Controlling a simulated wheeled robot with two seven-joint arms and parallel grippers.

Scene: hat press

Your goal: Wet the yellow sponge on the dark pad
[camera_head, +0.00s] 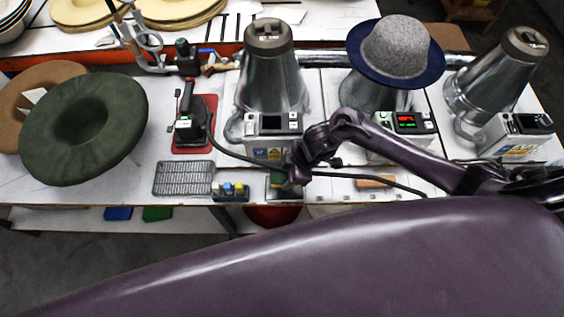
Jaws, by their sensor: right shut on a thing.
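My right gripper (289,180) points down at the front middle of the white table. It is shut, at the small dark pad (284,193) by the table's front edge. A small yellowish-brown patch of the yellow sponge (277,179) shows at its jaws; the rest is hidden by the gripper. I cannot tell whether the sponge touches the pad. My left gripper is not in view.
A small dark tray (232,195) with several coloured pieces and a grey mesh rack (184,178) lie to the left. Steel presses (270,85) stand behind, one under a grey hat (396,50). A dark cable (365,178) crosses the table. A green hat (82,130) is far left.

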